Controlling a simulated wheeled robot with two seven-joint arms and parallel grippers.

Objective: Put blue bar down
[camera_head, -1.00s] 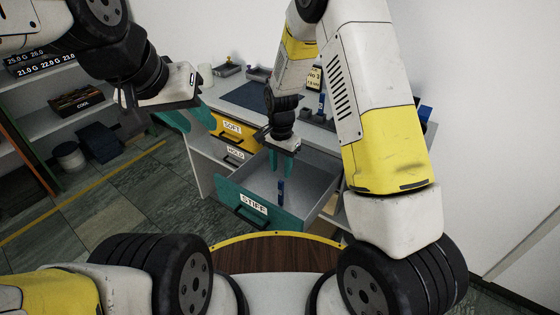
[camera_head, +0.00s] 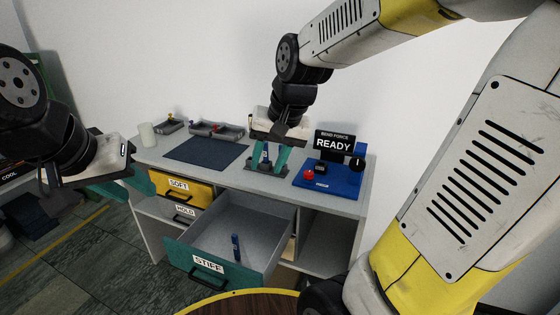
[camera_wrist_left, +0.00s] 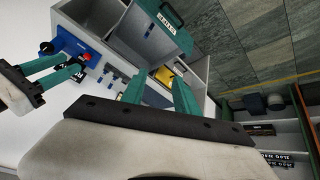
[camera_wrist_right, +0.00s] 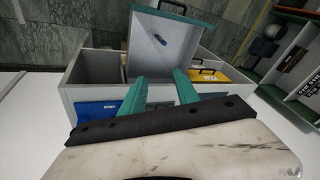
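A second small blue bar (camera_head: 266,154) stands at the grey fixture (camera_head: 266,168) on the bench. My right gripper (camera_head: 268,160) points down over this fixture, its teal fingers apart on either side of that bar, with no clear contact. My left gripper (camera_head: 128,186) hangs left of the bench, its fingers apart and empty.
A blue press base (camera_head: 330,181) with a red button stands right of the fixture, beside a READY display (camera_head: 334,145). A dark mat (camera_head: 206,152) and small trays (camera_head: 216,131) lie left and behind. The SOFT drawer (camera_head: 184,188) is shut. The STIFF drawer juts out in front.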

